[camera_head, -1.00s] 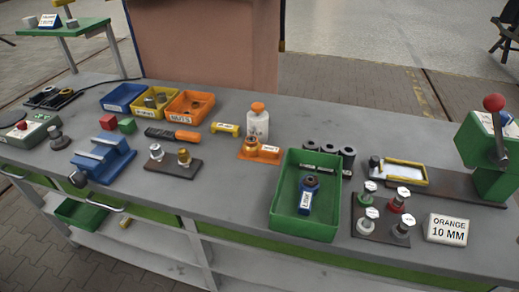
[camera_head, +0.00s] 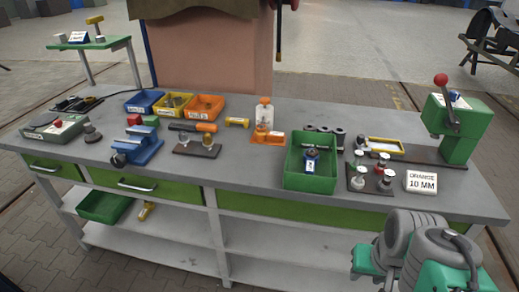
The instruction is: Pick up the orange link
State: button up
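The orange link (camera_head: 276,139) lies flat on the grey workbench (camera_head: 240,165), near its middle. It has a brass-coloured ring at its left end and a pale label. A clear-white bottle (camera_head: 264,116) with an orange cap stands right behind it. A blue link (camera_head: 310,161) with a dark ring and a label is in the green tray (camera_head: 311,183) to the right. Grey and teal parts of my arm show at the lower right, in front of the bench. My gripper's fingertips cannot be made out.
A sign reading "ORANGE 10 MM" (camera_head: 421,182) stands near several labelled gauges (camera_head: 384,182). A green press (camera_head: 456,128) stands at the right end. Left are a two-piece stand (camera_head: 197,149), a blue fixture (camera_head: 140,147) and bins (camera_head: 205,106). Bare bench lies before the orange link.

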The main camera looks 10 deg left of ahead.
aim_at(269, 135)
jog(key=u, duration=0.45)
jog(key=k, duration=1)
jog(key=u, duration=1.25)
jog(key=i, duration=0.7)
jog(key=u, duration=0.7)
jog(key=i, duration=0.9)
jog(key=z, duration=0.9)
jog(key=i, duration=0.65)
jog(key=z, duration=0.75)
